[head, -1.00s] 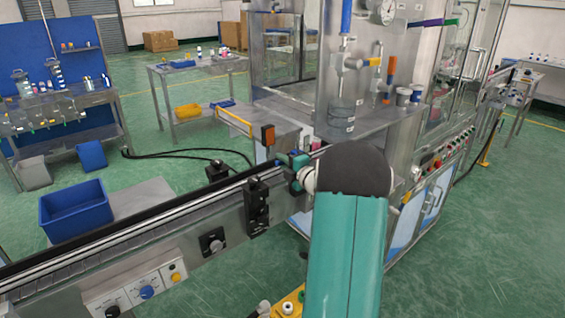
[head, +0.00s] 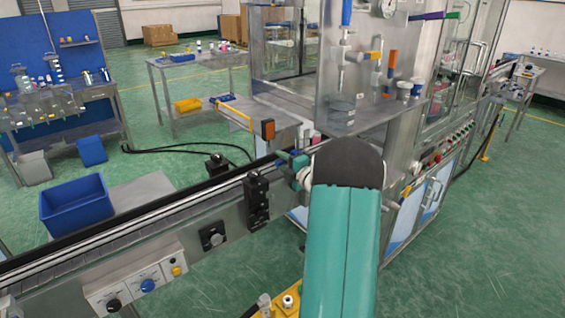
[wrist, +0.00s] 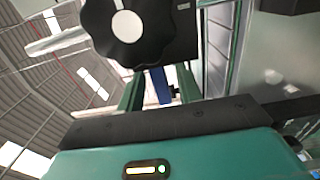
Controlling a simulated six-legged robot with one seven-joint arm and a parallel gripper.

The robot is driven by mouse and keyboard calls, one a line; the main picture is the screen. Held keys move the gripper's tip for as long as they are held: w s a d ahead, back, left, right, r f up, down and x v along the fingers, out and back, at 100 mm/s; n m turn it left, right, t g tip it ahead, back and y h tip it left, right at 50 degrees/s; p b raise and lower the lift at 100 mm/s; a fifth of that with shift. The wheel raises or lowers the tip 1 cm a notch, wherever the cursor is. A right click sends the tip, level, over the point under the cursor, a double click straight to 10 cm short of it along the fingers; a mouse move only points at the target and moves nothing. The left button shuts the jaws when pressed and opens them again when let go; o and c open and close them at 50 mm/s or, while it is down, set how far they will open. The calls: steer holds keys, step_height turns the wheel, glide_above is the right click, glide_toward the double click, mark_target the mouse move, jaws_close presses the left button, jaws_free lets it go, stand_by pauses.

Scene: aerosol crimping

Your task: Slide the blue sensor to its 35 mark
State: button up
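In the wrist view, a blue upright piece (wrist: 159,86), apparently the blue sensor, shows between the two dark green fingers of my gripper (wrist: 160,92). A small black knob is at its right side. The fingers stand apart, with a narrow gap beside the blue piece; I see no clear contact. A large black knob with a white centre (wrist: 128,26) fills the view above. In the head view, my gripper (head: 287,160) is at the conveyor's far end, largely hidden by my teal arm. The 35 mark and scale cannot be made out.
The conveyor (head: 150,218) runs from lower left toward the machine cabinet (head: 365,100). A black bracket (head: 256,198) stands on its near side. An orange-black sensor box (head: 268,130) on an arm is just behind my gripper. A blue bin (head: 76,207) lies beyond the conveyor.

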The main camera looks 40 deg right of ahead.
steer(key=s+a, duration=0.1)
steer(key=s, duration=1.2)
steer(key=shift+s+a, duration=0.25)
steer(key=shift+s, duration=0.1)
